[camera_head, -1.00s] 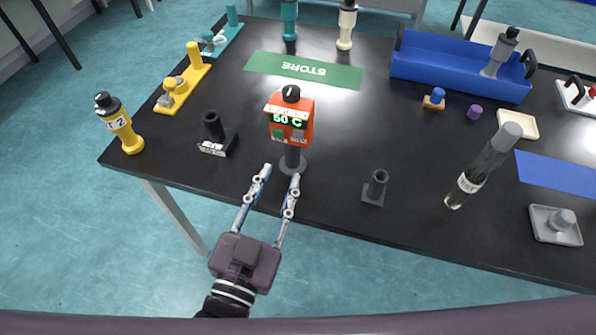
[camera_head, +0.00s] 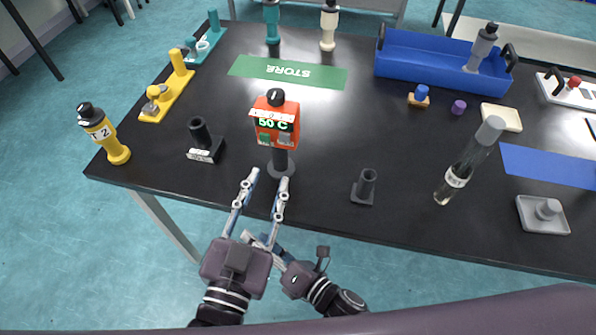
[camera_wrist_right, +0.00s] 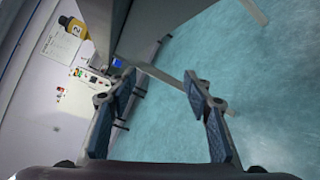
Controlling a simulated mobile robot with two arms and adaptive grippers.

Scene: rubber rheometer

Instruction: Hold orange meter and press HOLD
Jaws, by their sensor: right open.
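The orange meter (camera_head: 275,122) stands upright on a dark stem and round base (camera_head: 281,168) near the table's front edge in the head view. Its display reads 50 C, with a green button (camera_head: 264,139) and a grey button (camera_head: 285,140) below; their lettering is too small to read. My left gripper (camera_head: 268,176) is open and empty, its fingertips just in front of the base. My right gripper (camera_head: 262,240) is lower, in front of the table, partly hidden behind the left one. The right wrist view shows its fingers (camera_wrist_right: 160,90) apart with nothing between them.
A black holder (camera_head: 205,145) stands left of the meter and a small dark stand (camera_head: 364,187) right of it. The green STORE mat (camera_head: 288,73) lies behind, and the table between is clear.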

